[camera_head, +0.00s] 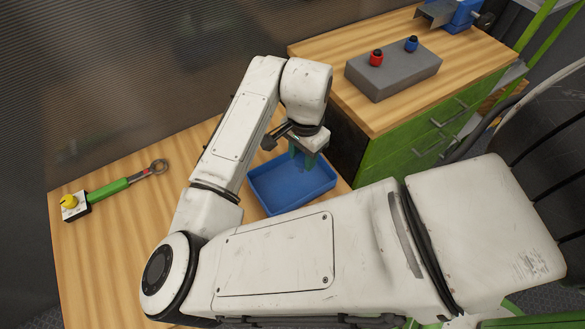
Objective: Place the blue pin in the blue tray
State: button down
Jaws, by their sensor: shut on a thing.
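The blue tray (270,192) lies on the near wooden bench, partly behind my arm. My gripper (304,163) points down over the tray's far right part. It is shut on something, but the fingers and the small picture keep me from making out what. A blue pin (411,44) with a dark top stands upright on the grey block (405,77) on the cabinet at the back right, away from my gripper. I cannot tell whether the fingertips are inside the tray or just above it. The tray's visible floor looks empty.
A red pin (376,58) also stands on the grey block. A blue vise (458,14) is on the green cabinet (400,148). The left bench is mostly clear.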

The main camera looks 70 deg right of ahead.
jog(key=shift+w+a+f, duration=0.25)
jog(key=shift+w+f, duration=0.2)
jog(key=shift+f, duration=0.15)
jog(key=shift+w+a+f, duration=0.25)
jog(key=shift+w+f, duration=0.15)
jog(key=shift+f, duration=0.2)
jog(key=shift+w+f, duration=0.2)
jog(key=shift+f, duration=1.5)
jog(key=shift+f, duration=0.1)
jog(key=c, duration=0.7)
grip_release()
notch_tip(320, 180, up, 12)
jog(key=shift+r+p, duration=0.1)
jog(key=shift+p, duration=0.2)
jog(key=shift+s+d, duration=0.1)
